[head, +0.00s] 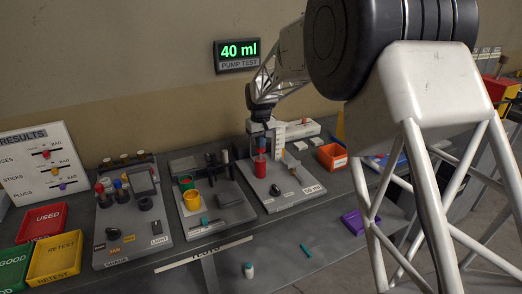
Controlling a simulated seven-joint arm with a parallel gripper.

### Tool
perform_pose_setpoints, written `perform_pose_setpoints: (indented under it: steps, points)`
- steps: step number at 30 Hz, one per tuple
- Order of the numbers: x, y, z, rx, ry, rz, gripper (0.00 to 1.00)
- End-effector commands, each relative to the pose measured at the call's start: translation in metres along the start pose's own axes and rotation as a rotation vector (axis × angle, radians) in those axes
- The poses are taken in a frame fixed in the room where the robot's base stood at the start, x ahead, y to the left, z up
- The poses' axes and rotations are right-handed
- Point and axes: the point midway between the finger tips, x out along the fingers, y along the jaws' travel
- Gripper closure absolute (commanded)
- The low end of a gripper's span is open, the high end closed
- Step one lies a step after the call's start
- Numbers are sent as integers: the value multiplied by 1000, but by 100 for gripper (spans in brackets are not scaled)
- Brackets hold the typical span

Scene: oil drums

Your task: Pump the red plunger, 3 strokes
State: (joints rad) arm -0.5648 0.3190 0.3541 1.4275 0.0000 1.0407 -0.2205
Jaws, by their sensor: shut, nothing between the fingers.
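The red plunger (260,141) stands upright on the grey pump station near the middle of the head view, above a wider red cylinder (260,168). My gripper (262,127) points down directly over the plunger, with its fingers shut and nothing held. The fingertips are small here, and I cannot tell whether they touch the plunger's top. A wall display (237,54) reads "40 ml" in green above the words "PUMP TEST".
A station with a yellow cup (192,199) stands left of the pump. Further left are red, yellow and green bins and a results board (45,163). An orange bin (332,156) stands to the right.

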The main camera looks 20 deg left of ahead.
Motion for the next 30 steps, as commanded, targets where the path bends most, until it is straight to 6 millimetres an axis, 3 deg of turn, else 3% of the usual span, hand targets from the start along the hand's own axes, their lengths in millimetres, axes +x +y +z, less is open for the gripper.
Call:
perform_pose_setpoints:
  steps: [30]
  points:
    - [30, 0, 0, 0, -1, 0, 100]
